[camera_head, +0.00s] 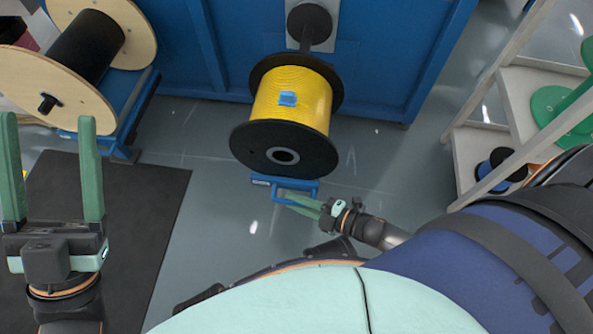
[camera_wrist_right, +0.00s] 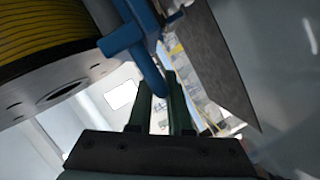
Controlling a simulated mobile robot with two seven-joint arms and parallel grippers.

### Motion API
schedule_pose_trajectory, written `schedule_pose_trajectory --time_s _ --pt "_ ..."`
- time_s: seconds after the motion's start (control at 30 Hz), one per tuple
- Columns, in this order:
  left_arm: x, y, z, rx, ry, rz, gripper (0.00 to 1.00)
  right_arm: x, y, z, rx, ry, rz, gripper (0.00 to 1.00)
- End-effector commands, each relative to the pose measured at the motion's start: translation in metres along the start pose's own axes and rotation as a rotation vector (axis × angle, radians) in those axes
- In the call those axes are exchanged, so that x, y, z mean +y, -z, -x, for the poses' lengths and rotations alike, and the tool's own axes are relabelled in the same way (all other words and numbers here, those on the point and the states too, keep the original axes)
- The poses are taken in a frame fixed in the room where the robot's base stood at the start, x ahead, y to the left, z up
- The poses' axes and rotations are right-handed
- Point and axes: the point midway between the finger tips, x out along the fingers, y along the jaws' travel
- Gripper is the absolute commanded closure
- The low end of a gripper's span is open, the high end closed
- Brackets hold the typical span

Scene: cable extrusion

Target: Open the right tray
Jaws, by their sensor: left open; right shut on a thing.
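The blue tray (camera_head: 262,181) shows as a front bar with a handle (camera_head: 308,186) just below the yellow spool; the rest of it is hidden under the spool, so I cannot tell how far out it is. My right gripper (camera_head: 287,199) reaches in from the right, with its green fingers shut on the handle. In the right wrist view the blue handle (camera_wrist_right: 148,66) runs down between the fingers of the right gripper (camera_wrist_right: 160,85). My left gripper (camera_head: 48,120) is at the far left, fingers spread wide, empty and apart from the tray.
The yellow cable spool (camera_head: 305,100) with black flanges sits on a blue machine (camera_head: 385,60). A wooden reel (camera_head: 135,25) with black cable stands at upper left. A dark mat (camera_head: 150,200) lies on the floor. A shelf (camera_head: 480,140) with reels stands right. Grey floor in front is clear.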

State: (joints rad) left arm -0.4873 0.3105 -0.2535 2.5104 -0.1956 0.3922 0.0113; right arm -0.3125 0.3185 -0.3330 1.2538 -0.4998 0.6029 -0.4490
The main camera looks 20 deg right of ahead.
Motion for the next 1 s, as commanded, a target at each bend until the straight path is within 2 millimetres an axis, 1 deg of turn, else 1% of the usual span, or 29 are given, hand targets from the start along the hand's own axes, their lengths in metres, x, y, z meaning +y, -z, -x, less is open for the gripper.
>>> schedule_pose_trajectory --time_s 0.27,0.3,0.5,0.57,1.0 --pt "-0.0009 0.0003 -0.0006 0.001 0.005 0.001 0.31 -0.0006 -0.0006 0.0011 0.0 0.001 0.0 1.0" --pt "-0.0008 0.0003 -0.0006 0.001 0.005 0.001 0.31 -0.0005 -0.0006 0.0011 -0.001 0.001 0.0 0.8" --pt "-0.0007 0.0002 -0.0006 0.001 0.005 0.001 0.31 -0.0003 -0.0004 0.0007 -0.001 0.001 0.0 0.58" --pt "-0.0007 0.0002 -0.0005 0.001 0.005 0.001 0.31 -0.0002 -0.0003 0.0005 -0.001 0.001 0.0 0.53" --pt "-0.0004 0.0008 -0.0012 0.0 0.001 0.001 0.31 0.0019 -0.0007 0.0006 0.0 0.0 0.0 0.53"
